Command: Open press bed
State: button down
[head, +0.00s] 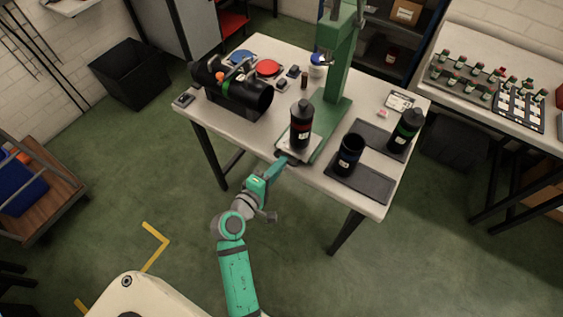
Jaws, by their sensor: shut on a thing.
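The green press (341,62) stands on the white table, its column rising at the back right of its base. The press bed (297,147) is a pale plate at the foot of the press, near the table's front edge. A black bottle with a red band (301,125) stands upright on the bed. My gripper (287,160) is at the front edge of the bed, shut on what looks like the bed's front edge or handle. The exact contact is small and partly hidden by the fingers.
A black open cup (349,154) and a black bottle with a green band (405,130) stand on dark mats at the right. A large black cylinder (232,89) lies at the left of the table (205,121). Green floor is free in front of the table.

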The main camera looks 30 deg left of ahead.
jog(key=c, duration=2.1)
grip_release()
jog(key=shift+a, duration=0.1)
jog(key=s, duration=0.3)
jog(key=s+r, duration=0.1)
jog(key=s, duration=0.3)
jog(key=s+r, duration=0.1)
jog(key=s, duration=0.2)
jog(key=shift+s+a, duration=0.1)
jog(key=shift+s, duration=0.15)
